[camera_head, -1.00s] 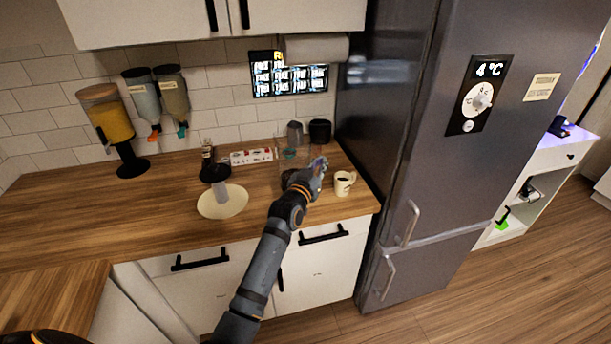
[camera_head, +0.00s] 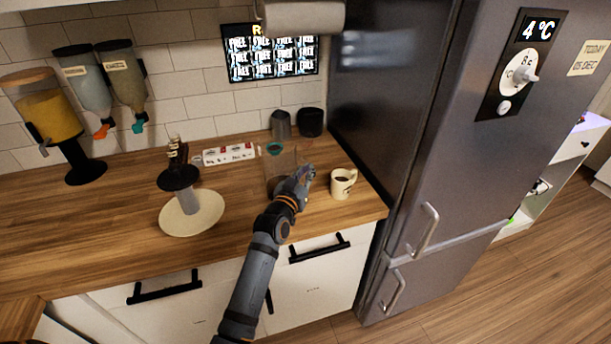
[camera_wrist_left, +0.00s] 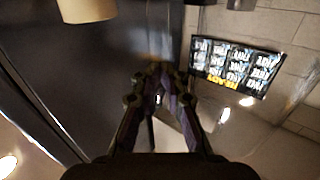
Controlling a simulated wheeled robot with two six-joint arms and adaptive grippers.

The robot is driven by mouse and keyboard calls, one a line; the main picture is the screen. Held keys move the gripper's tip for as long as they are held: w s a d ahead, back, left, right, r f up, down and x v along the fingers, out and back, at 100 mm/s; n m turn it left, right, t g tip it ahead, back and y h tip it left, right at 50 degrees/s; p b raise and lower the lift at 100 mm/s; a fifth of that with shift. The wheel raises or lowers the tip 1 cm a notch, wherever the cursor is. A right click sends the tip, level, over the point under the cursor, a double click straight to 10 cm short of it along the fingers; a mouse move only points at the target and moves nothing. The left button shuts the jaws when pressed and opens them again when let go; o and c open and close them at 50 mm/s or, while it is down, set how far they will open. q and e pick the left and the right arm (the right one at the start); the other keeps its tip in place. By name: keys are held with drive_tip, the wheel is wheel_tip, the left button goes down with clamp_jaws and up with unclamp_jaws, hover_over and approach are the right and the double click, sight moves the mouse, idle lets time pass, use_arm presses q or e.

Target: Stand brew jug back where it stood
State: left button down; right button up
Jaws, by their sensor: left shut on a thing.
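The brew jug (camera_head: 281,163) is a see-through vessel with a teal part near its top and something dark low in it. It appears upright at the counter's right part, partly hidden by my left gripper. My left gripper (camera_head: 304,177) is shut on the jug from its right front side. Whether the jug's base touches the counter cannot be told. In the left wrist view the fingers (camera_wrist_left: 158,84) point away from the camera, and the clear jug is hard to make out between them. My right gripper is not in view.
A cream mug (camera_head: 342,184) stands close right of my gripper, beside the fridge (camera_head: 440,150). Two dark canisters (camera_head: 311,122) and a red-and-white box (camera_head: 229,154) are behind. A round pale stand (camera_head: 178,222) is left. The counter (camera_head: 110,215) further left is clear.

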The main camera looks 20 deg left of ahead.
use_arm(q)
drive_tip(key=c, duration=1.8)
unclamp_jaws()
drive_tip(key=shift+w+f, duration=0.3)
drive_tip(key=shift+f, duration=0.1)
drive_tip(key=shift+o, duration=1)
drive_tip(key=shift+s+r, duration=0.15)
drive_tip(key=shift+s, duration=0.1)
drive_tip(key=shift+o, duration=1.1)
drive_tip(key=shift+w, duration=0.15)
drive_tip(key=s, duration=0.4)
drive_tip(key=s+b, duration=0.1)
drive_tip(key=s, duration=0.3)
drive_tip(key=s+a, duration=0.1)
drive_tip(key=s, duration=0.3)
drive_tip(key=shift+b, duration=0.35)
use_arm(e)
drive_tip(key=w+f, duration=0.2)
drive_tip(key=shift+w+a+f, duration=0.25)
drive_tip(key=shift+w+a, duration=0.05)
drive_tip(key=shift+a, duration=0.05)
